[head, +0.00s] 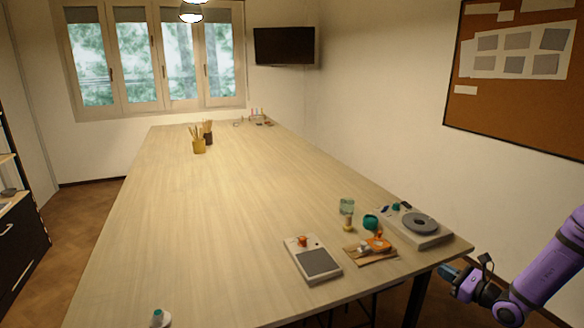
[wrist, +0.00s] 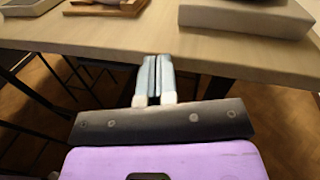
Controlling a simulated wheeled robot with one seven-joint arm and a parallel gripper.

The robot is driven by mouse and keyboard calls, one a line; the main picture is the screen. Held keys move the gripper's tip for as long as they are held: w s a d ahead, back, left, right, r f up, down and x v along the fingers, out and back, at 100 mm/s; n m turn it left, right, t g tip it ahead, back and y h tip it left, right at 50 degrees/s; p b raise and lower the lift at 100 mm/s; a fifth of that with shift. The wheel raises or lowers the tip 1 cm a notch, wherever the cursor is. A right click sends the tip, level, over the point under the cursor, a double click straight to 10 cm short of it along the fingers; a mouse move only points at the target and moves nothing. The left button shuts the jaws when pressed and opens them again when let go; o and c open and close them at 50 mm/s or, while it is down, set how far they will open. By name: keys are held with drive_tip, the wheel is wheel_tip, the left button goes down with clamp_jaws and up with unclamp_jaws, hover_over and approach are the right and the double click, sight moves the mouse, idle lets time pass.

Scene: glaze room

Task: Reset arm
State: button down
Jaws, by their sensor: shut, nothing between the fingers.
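My gripper (head: 446,274) is at the lower right in the head view, beside the near right corner of the long wooden table (head: 190,240). My purple arm reaches in from the right edge. In the wrist view my gripper (wrist: 154,62) points at the table's edge (wrist: 120,48). Its two pale fingers are together with nothing between them. It holds nothing.
Near that corner stand a grey device with a round disc (head: 418,224), a wooden board with an orange item (head: 378,244), a flat scale-like device (head: 318,262) and a glass jar (head: 347,206). Cups with tools (head: 199,146) stand far back. The table's middle is clear.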

drive_tip(key=s+a+r+n+g, duration=0.4)
drive_tip(key=a+r+n, duration=0.2)
drive_tip(key=r, duration=0.2)
drive_tip(key=s+a+r+n+g, duration=0.3)
drive_tip(key=a+r+n+g, duration=0.2)
drive_tip(key=r, duration=0.3)
drive_tip(key=s+a+r+n+g, duration=0.4)
drive_tip(key=a+r+n, duration=0.2)
drive_tip(key=r, duration=0.2)
drive_tip(key=s+r+n+t+h, duration=0.1)
drive_tip(key=s+r+n+h, duration=0.4)
drive_tip(key=s, duration=0.6)
drive_tip(key=s+r+n+t+h, duration=0.2)
drive_tip(key=s+r+n+h, duration=0.3)
drive_tip(key=s+r, duration=0.5)
drive_tip(key=shift+s+n+t, duration=0.3)
drive_tip(key=shift+s, duration=0.5)
